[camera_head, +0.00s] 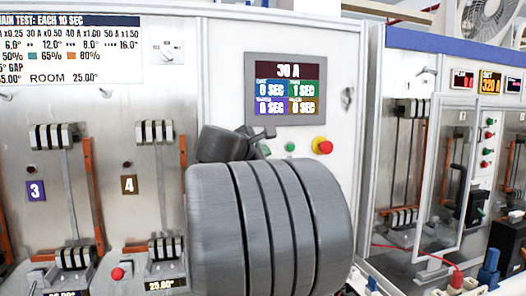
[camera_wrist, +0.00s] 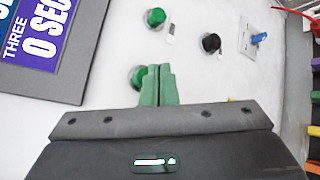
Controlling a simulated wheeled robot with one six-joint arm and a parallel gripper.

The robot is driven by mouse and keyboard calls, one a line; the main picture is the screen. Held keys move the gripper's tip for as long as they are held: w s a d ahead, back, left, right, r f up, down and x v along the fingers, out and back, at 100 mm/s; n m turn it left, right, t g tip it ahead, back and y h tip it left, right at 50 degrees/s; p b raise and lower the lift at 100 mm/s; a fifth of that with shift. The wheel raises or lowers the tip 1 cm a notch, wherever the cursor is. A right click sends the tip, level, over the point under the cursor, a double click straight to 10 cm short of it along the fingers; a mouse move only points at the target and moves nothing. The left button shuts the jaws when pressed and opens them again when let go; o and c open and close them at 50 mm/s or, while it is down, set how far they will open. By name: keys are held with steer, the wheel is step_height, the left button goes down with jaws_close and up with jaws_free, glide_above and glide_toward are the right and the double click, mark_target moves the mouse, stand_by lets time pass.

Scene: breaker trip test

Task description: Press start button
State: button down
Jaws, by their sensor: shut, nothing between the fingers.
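The panel has two green round buttons under the display; I see no label that says which is start. One green button (camera_wrist: 138,77) is beside my gripper (camera_wrist: 158,85), and the fingertips partly cover it in the wrist view. Whether they touch it I cannot tell. The other green button (camera_wrist: 155,17) is clear of the fingers; in the head view it shows as a small green dot (camera_head: 290,147). My gripper's green fingers are shut together and empty. In the head view my arm hides much of the area below the buttons.
The display (camera_head: 285,88) reads 30 A. A red knob on a yellow base (camera_head: 322,146) is right of the buttons. A black button (camera_wrist: 210,42) and a blue toggle (camera_wrist: 258,38) are nearby. Breaker columns 3 (camera_head: 36,190) and 4 (camera_head: 129,185) stand to the left.

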steer(key=shift+s+d+b, duration=0.15)
steer(key=shift+s+d, duration=0.1)
steer(key=shift+s, duration=0.5)
steer(key=shift+s+d+b, duration=0.2)
steer(key=shift+s, duration=0.55)
steer(key=shift+s+d+b, duration=0.15)
steer(key=shift+s+d, duration=0.1)
steer(key=shift+s, duration=0.5)
steer(key=shift+w, duration=0.1)
steer(key=s, duration=0.2)
steer(key=s+d, duration=0.1)
steer(key=s, duration=0.1)
steer(key=shift+d, duration=0.1)
steer(key=shift+w, duration=0.2)
